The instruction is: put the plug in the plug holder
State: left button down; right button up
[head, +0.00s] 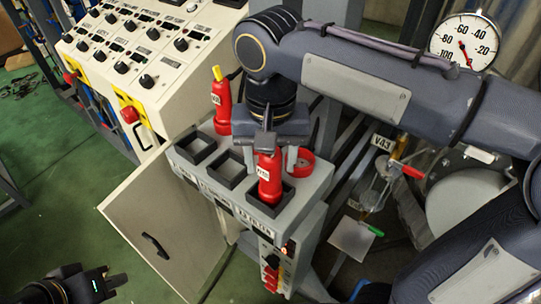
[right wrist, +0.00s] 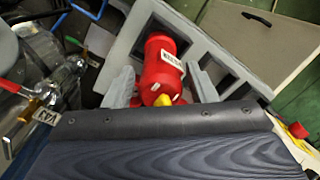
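The plug holder (head: 212,182) is a grey box top with a row of square, dark-rimmed compartments. A red plug (head: 269,178) with a white label stands in the compartment nearest the front right. The plug also shows in the right wrist view (right wrist: 160,65), with a yellow tip towards the camera. My right gripper (head: 271,160) is above the holder, its two grey fingers on either side of the plug with gaps between; its fingers also show in the right wrist view (right wrist: 161,88). My left gripper (head: 98,284) is at the bottom left, away from the holder; its fingers are unclear.
Another red plug (head: 221,105) with a yellow top stands at the holder's back. Two compartments to the left look empty. A control panel (head: 130,45) is at upper left, and an open cabinet door (head: 150,235) below.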

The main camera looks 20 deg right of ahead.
jog(key=shift+o, duration=0.5)
jog(key=shift+r, duration=0.1)
jog(key=shift+r, duration=0.25)
notch_tip(320, 180, up, 12)
jog(key=s+d+f+n+t+y, duration=0.1)
jog(key=s+d+f+t+y, duration=0.2)
jog(key=d+f, duration=0.65)
jog(key=s+f+t, duration=0.1)
jog(key=s+f, duration=0.2)
jog(key=f, duration=0.4)
jog(key=s+d+f+t, duration=0.1)
jog(key=s+f, duration=0.3)
jog(key=f, duration=0.3)
jog(key=shift+s+d+t+y, duration=0.2)
jog(key=shift+t+y, duration=0.1)
jog(key=shift+y, duration=0.1)
jog(key=shift+f, duration=0.1)
